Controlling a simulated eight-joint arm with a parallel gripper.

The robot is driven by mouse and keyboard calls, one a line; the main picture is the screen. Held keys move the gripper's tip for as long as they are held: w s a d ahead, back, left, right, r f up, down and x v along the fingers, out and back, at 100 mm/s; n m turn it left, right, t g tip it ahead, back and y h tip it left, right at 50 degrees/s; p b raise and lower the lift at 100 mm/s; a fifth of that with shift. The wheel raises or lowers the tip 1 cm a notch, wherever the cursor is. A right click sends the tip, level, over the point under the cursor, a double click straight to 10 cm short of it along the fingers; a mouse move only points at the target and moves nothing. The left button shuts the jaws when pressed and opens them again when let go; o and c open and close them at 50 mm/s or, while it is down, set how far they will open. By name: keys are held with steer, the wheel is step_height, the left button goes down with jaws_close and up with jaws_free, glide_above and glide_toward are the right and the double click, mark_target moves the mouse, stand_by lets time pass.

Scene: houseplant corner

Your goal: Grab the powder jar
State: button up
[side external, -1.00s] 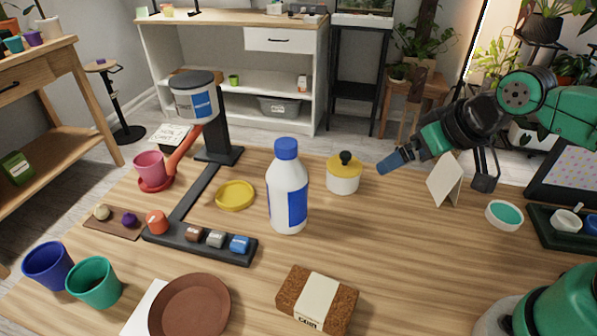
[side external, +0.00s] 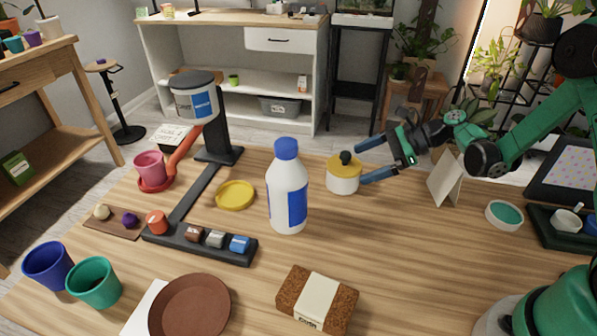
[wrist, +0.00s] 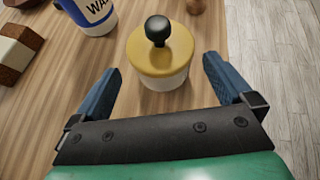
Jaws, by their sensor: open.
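The powder jar (side external: 343,179) is a small white pot with a yellow lid and a black knob, upright on the wooden table. My gripper (side external: 368,160) is open, just right of the jar, its blue fingers pointing toward it. In the wrist view the jar (wrist: 161,57) stands ahead, centred between the two spread fingertips of my gripper (wrist: 160,80). The fingers do not appear to touch it.
A white bottle with a blue cap (side external: 288,190) stands left of the jar. A cork-coloured block (side external: 292,289) lies in front. A white card (side external: 445,180) stands to the right, near a small bowl with teal contents (side external: 505,214). Bare table (side external: 400,245) lies in front of the jar.

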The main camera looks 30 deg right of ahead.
mark_target(356, 167)
steer(key=shift+d+f+m, duration=0.1)
steer(key=shift+f+m, duration=0.3)
steer(key=shift+m, duration=0.1)
steer(key=shift+x, duration=2.75)
steer(key=shift+r, duration=0.1)
steer(key=shift+c, duration=0.2)
steer(key=c, duration=1.3)
steer(key=shift+r, duration=0.1)
steer(key=shift+c, duration=0.2)
